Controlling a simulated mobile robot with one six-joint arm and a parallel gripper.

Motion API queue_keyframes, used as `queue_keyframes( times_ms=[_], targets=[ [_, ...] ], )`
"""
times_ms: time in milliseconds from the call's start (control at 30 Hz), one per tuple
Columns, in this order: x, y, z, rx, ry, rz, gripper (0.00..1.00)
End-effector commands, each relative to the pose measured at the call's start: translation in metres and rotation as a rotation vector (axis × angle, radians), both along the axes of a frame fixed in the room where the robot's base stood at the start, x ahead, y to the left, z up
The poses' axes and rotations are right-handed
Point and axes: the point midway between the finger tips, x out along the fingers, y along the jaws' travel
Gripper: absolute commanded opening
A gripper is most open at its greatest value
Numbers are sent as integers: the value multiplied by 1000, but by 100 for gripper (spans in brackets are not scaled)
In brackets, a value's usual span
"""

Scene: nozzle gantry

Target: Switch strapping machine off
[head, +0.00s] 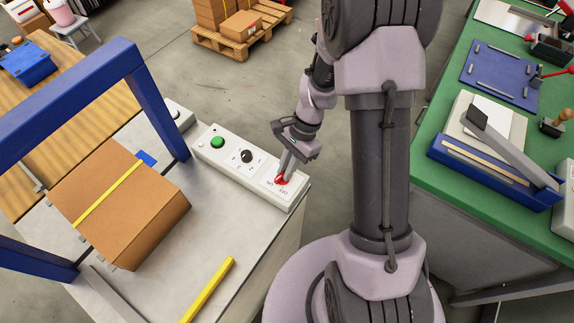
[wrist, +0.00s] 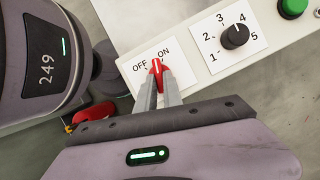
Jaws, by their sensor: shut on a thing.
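The strapping machine's control panel (head: 236,160) is a long white box at the table's edge. Its red rotary switch (head: 280,181) sits on a white plate marked OFF and ON; it also shows in the wrist view (wrist: 157,66). My gripper (head: 286,172) reaches down to the switch, its two grey fingers shut on the red knob in the wrist view (wrist: 160,84). The knob's pale pointer line appears to lie between the two labels; the fingers hide its lower part, so its exact setting is hard to tell.
A black dial (wrist: 234,36) numbered 1 to 5 and a green button (head: 217,142) share the panel. A strapped cardboard box (head: 150,215) lies on the machine under a blue arch (head: 70,85). A green bench (head: 440,140) with tools stands at right.

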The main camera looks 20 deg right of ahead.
Motion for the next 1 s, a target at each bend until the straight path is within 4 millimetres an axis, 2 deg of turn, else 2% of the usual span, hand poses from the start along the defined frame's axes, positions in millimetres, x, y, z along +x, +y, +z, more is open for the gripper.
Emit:
queue_keyframes(
  times_ms=[600,1000],
  targets=[
    [7,5,2,0,1,571,0],
    [9,8,1,0,0,816,0]
  ],
)
